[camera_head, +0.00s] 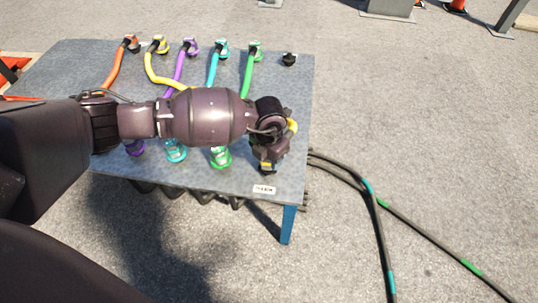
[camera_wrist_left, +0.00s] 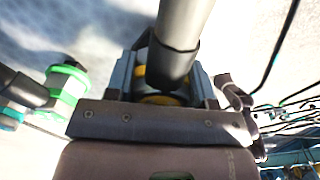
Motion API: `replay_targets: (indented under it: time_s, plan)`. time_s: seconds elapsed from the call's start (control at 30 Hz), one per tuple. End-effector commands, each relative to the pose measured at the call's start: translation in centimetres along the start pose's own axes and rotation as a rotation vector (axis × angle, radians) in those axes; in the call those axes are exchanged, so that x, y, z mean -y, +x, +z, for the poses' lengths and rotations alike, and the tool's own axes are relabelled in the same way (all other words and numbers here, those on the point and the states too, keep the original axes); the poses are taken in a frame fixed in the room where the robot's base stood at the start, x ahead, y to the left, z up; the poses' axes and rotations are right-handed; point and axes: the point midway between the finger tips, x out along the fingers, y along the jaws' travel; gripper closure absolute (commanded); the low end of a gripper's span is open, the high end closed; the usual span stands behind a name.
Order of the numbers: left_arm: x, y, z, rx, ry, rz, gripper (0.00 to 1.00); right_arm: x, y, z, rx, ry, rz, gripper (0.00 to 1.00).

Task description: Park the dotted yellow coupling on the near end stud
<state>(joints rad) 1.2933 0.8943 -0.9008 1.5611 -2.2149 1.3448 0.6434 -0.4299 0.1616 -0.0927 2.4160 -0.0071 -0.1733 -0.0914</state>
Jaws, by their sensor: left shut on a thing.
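My left gripper (camera_head: 268,160) is over the near right corner of the table, shut on a yellow coupling. Only slivers of the coupling (camera_wrist_left: 165,99) show between the jaws in the left wrist view, below a dark sleeve and a pale hose. A yellow piece (camera_head: 292,125) also shows beside my wrist in the head view. No dots can be made out. The near end stud is not visible; my gripper covers that corner, so I cannot tell whether the coupling touches it. My right gripper is not in view.
A green coupling (camera_head: 221,158) stands just left of my gripper, with teal (camera_head: 175,151) and purple ones further left. Several colored couplings line the table's far edge, beside a bare black stud (camera_head: 289,59). Dark cables (camera_head: 372,195) lie on the ground to the right.

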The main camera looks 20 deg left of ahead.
Motion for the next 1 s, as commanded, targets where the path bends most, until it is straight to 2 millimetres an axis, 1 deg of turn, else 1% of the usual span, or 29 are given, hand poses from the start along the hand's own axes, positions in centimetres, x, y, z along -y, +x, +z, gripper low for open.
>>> replay_targets:
  time_s: [0.47, 0.5, 0.57, 0.6, 0.67, 1.0]
  plan:
    - [-0.02, 0.74, 0.04, 0.001, 0.0, 0.0, 0.8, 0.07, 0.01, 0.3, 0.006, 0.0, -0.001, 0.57]
    - [-0.02, 0.68, 0.06, 0.001, 0.0, 0.0, 0.45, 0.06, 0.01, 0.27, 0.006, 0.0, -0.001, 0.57]
    - [-0.02, 0.66, 0.06, 0.001, 0.0, 0.0, 0.36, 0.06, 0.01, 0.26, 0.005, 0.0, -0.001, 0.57]
    - [-0.02, 0.67, 0.06, 0.001, 0.0, 0.0, 0.3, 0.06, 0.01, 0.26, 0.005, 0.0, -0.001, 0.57]
    - [-0.02, 0.67, 0.05, 0.001, 0.0, 0.0, 0.21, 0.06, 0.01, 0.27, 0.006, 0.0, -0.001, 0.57]
    - [-0.02, 0.76, -0.02, -0.001, 0.0, 0.0, 0.21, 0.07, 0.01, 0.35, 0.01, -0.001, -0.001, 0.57]
